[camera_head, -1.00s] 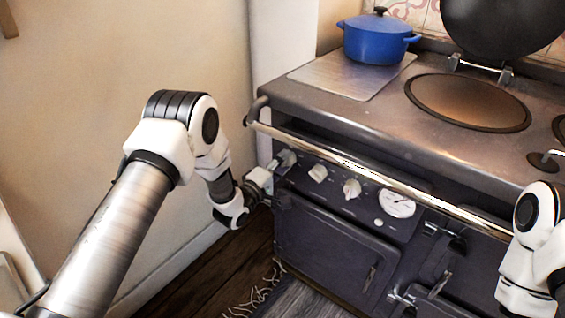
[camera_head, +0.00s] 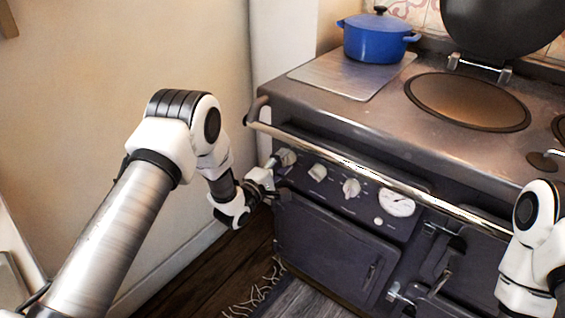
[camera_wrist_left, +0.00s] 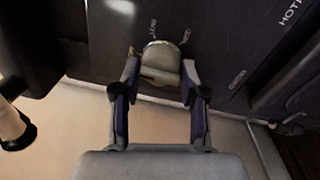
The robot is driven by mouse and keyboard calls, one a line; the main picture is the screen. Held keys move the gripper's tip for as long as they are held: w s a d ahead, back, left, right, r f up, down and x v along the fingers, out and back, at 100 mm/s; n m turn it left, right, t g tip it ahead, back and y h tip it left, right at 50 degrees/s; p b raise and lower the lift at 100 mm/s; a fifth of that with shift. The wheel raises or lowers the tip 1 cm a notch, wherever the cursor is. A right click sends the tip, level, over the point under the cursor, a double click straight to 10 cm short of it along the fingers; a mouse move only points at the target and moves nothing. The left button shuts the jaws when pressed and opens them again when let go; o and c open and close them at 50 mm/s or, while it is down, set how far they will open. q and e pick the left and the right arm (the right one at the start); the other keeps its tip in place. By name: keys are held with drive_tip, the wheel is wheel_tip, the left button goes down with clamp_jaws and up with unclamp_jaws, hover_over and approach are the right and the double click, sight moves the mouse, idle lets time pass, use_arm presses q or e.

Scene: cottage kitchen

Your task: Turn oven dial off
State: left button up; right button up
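The oven's front panel carries a row of pale dials. The leftmost dial (camera_head: 287,157) is by my left gripper (camera_head: 276,174), whose fingers reach toward it from the left. In the left wrist view the dial (camera_wrist_left: 161,60) sits between the two fingertips of my left gripper (camera_wrist_left: 160,82), which are apart, one on each side. I cannot tell whether either fingertip touches it. Two more dials, the middle one (camera_head: 317,172) and the right one (camera_head: 351,188), are to its right. My right arm shows at the right edge; its gripper is out of view.
A metal rail (camera_head: 340,160) runs along the oven front above the dials. A round gauge (camera_head: 397,203) sits right of them, and an oven door (camera_head: 330,245) is below. A blue pot (camera_head: 376,40) stands on top. The wall is close on the left.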

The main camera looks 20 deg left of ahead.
use_arm(q)
drive_tip(key=o, duration=0.3)
drive_tip(key=shift+f, duration=0.1)
drive_tip(key=v, duration=1.2)
